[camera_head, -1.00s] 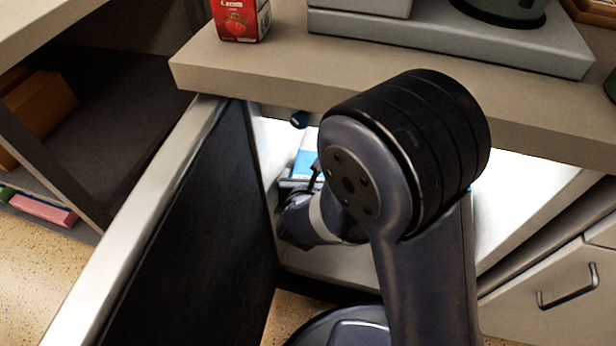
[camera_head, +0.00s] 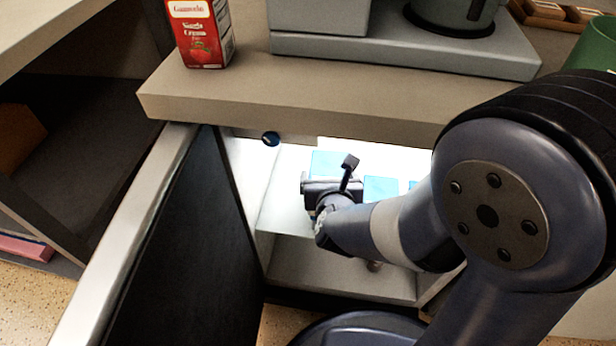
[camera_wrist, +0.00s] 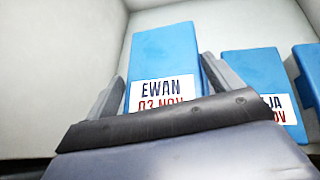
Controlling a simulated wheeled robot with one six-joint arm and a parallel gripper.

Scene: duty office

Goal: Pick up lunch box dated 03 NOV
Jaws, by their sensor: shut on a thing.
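In the wrist view a blue lunch box (camera_wrist: 165,50) carries a white label (camera_wrist: 165,90) reading EWAN and 03 NOV, its lower edge cut off by my gripper body. My gripper (camera_wrist: 165,78) has a finger on each side of this box and is shut on it. In the head view my gripper (camera_head: 330,185) is inside the lit fridge, in front of a blue box (camera_head: 326,160); the fingers themselves are hidden there. A second blue lunch box (camera_wrist: 252,72) stands just to the right, its label partly hidden, ending in JA and OV.
Another blue box (camera_wrist: 308,65) is at the right edge of the wrist view. The fridge door (camera_head: 195,240) stands open on the left. The counter (camera_head: 290,100) overhangs the opening and bears a red carton (camera_head: 203,32). A shelf (camera_head: 285,215) shows inside.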

